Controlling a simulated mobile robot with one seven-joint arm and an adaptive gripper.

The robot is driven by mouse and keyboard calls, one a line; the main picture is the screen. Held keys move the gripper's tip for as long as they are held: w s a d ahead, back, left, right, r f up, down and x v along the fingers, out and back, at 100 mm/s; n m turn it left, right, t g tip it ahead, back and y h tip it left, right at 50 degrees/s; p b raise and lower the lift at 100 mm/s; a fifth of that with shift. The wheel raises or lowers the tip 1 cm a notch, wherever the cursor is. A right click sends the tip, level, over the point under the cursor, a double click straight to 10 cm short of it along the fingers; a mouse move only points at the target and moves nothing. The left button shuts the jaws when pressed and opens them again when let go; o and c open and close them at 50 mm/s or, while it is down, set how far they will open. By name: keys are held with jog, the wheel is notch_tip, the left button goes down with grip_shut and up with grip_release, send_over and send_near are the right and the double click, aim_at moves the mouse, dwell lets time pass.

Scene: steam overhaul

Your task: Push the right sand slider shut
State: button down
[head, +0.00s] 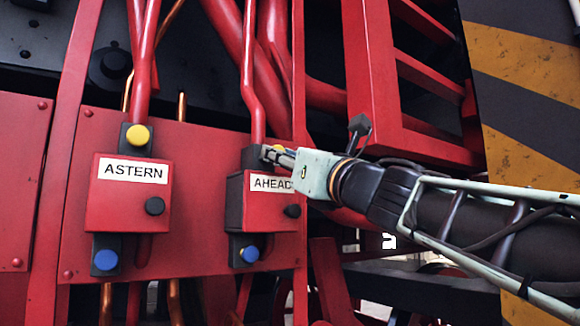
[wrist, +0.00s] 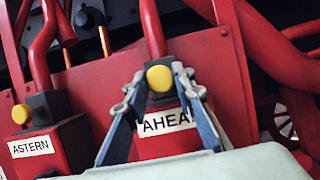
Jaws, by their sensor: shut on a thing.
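The right red sand box, labelled AHEAD (head: 268,185), is mounted on a red panel. It has a dark block with a yellow knob (wrist: 160,78) on top. My gripper (head: 270,153) reaches in from the right at the top of this box, and its fingers are shut on the yellow knob, one on each side. In the head view the gripper covers part of the knob and the end of the label. A black knob (head: 292,211) sits on the box front, and a blue knob (head: 250,254) is below the box. I cannot tell how far the slider is in.
The matching ASTERN box (head: 128,205) is to the left, with its own yellow knob (head: 138,135) and blue knob (head: 106,260). Red pipes (head: 252,85) rise above both boxes. A red frame (head: 375,75) stands above my arm at the right.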

jog(key=shift+w+a, duration=0.6)
jog(key=shift+w, duration=0.25)
jog(key=shift+s+r, duration=0.1)
jog(key=c, duration=1.9)
grip_release()
jog(key=shift+o, duration=1.4)
jog(key=shift+w+a, duration=0.1)
jog(key=shift+w, duration=0.15)
jog(key=shift+s, duration=0.1)
jog(key=v, duration=1.2)
